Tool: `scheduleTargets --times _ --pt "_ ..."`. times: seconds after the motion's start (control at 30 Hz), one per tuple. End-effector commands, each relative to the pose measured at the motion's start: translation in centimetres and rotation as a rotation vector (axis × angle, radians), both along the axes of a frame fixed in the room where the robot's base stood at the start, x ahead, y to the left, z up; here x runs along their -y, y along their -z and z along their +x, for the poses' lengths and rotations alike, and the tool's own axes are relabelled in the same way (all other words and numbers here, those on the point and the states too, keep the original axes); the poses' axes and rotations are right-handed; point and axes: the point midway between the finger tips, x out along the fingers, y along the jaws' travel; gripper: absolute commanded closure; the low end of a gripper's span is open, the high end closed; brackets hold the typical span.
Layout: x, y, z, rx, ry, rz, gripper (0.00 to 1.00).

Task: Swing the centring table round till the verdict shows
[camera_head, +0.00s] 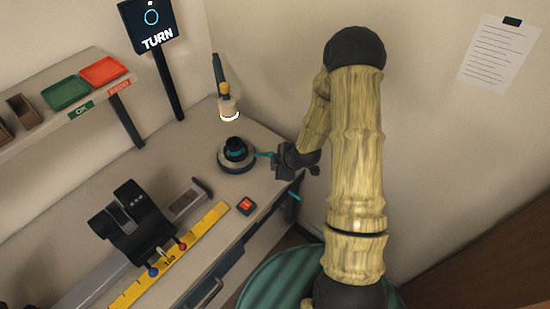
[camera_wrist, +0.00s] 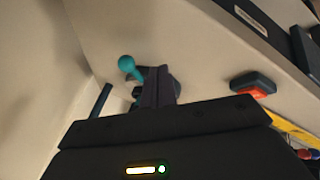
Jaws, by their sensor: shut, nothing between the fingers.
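My gripper is shut and empty, at the right of the turntable by the lever's outer end. In the wrist view the shut fingers (camera_wrist: 158,84) stand just right of a teal ball knob (camera_wrist: 126,63); I cannot tell whether they touch. The fingers hide part of what lies behind. The display (camera_head: 152,25) reads TURN under a blue ring.
A lamp-like post (camera_head: 228,105) stands behind the turntable. A red button (camera_head: 246,205) lies in front, also in the wrist view (camera_wrist: 253,84). A black device (camera_head: 130,220) and yellow ruler (camera_head: 170,257) are at left. Green (camera_head: 66,92) and red (camera_head: 103,71) trays sit on a shelf.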

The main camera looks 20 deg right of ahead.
Motion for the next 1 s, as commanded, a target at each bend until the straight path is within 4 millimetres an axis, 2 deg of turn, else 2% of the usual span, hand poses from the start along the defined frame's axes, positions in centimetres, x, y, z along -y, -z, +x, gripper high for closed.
scheduleTargets --times 0.2,0.33,1.0 --pt "0.4 0.7 2.7 -0.001 0.001 0.001 1.00" --pt "0.6 1.0 3.7 -0.001 0.002 0.001 1.00" --pt "0.4 1.0 4.2 0.000 -0.026 0.001 1.00"
